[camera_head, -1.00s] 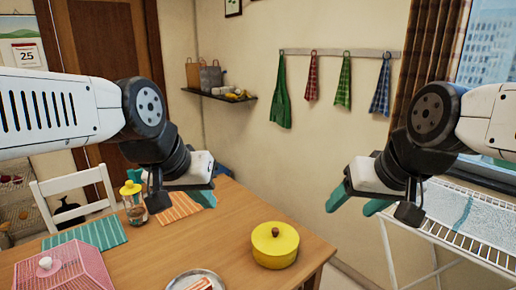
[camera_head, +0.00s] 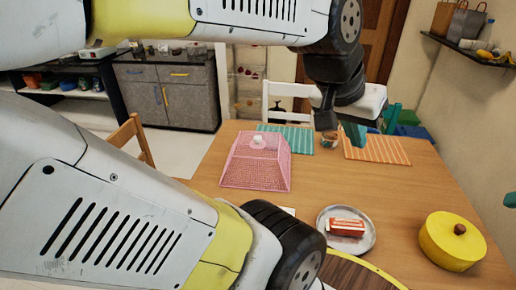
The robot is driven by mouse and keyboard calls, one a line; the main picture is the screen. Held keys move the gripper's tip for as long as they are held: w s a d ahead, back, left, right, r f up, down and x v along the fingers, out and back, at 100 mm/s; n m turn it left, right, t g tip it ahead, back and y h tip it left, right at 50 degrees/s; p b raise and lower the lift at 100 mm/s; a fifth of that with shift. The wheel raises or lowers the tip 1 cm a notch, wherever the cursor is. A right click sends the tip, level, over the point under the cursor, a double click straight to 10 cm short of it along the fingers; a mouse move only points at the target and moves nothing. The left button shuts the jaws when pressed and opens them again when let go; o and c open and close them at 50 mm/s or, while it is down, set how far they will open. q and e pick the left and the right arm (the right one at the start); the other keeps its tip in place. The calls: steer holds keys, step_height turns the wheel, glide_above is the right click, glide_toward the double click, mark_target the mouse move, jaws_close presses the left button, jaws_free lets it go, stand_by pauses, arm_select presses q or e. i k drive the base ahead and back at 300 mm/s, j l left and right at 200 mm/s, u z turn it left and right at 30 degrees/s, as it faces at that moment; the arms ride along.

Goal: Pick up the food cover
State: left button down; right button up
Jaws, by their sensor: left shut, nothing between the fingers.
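The food cover (camera_head: 256,168) is a pink mesh dome with flat sloping sides and a white knob on top. It stands upright on the wooden table (camera_head: 330,186), left of the table's middle. My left gripper (camera_head: 370,128), with teal fingers, is above the far part of the table, to the right of and beyond the cover. It is shut, empty and apart from the cover. At the right edge, only a teal fingertip of my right gripper (camera_head: 510,199) shows; its jaws are cut off.
A plate (camera_head: 324,222) with a red-and-white item, a yellow lidded pot (camera_head: 453,241) and a round dark board (camera_head: 352,274) are right of the cover. Teal (camera_head: 301,139) and orange (camera_head: 376,149) striped mats lie behind. Chairs stand beside the table. My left arm blocks the left foreground.

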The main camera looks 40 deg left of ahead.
mark_target(256, 143)
steer(key=u, duration=1.55)
steer(key=i+j, duration=0.1)
steer(key=j, duration=0.5)
steer(key=i+j, duration=0.1)
steer(key=j, duration=0.5)
steer(key=i+j+z, duration=0.1)
steer(key=j, duration=0.45)
